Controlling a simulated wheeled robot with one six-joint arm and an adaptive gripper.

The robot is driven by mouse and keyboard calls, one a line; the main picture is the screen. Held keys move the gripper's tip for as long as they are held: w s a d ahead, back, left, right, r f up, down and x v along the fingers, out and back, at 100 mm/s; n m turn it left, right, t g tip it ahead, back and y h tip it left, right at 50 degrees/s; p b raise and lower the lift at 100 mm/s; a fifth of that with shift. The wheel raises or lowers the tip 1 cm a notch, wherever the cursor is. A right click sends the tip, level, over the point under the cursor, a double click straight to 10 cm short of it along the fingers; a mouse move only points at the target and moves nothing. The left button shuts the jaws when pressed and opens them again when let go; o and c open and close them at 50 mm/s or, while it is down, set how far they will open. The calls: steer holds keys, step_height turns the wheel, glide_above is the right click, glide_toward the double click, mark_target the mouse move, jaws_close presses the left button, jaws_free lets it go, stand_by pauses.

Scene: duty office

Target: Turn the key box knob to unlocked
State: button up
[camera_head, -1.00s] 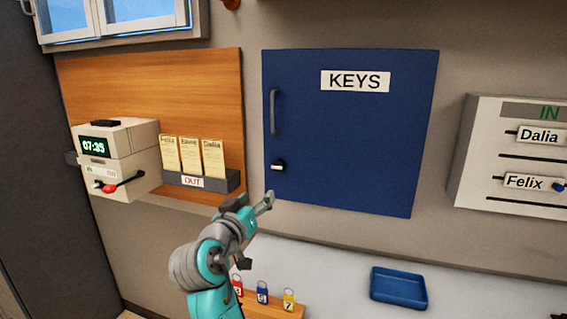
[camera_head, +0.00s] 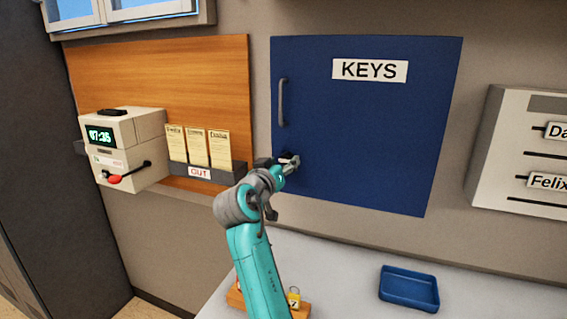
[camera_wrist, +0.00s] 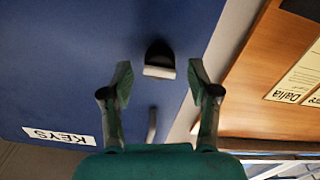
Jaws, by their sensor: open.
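The blue key box (camera_head: 370,120) with a white KEYS label hangs on the wall. Its grey handle (camera_head: 283,103) is on the left side of the door. My gripper (camera_head: 287,162) is at the door's lower left, in front of the knob, and mostly hides it in the head view. In the wrist view, which is upside down, the black knob (camera_wrist: 159,58) with a pale bar shows ahead and between the two fingertips. My gripper (camera_wrist: 160,72) is open there, with a gap on each side of the knob. The blue door (camera_wrist: 75,60) fills the left of that view.
A time clock (camera_head: 125,145) with a red-tipped lever and a card rack (camera_head: 212,172) marked OUT are to the left. A wooden key stand (camera_head: 298,310) and an empty blue tray (camera_head: 409,288) are on the counter. An IN board (camera_head: 525,150) is at right.

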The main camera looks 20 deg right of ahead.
steer(key=shift+w+d, duration=0.3)
steer(key=shift+w, duration=0.05)
steer(key=c, duration=1.2)
steer(key=shift+o, duration=0.2)
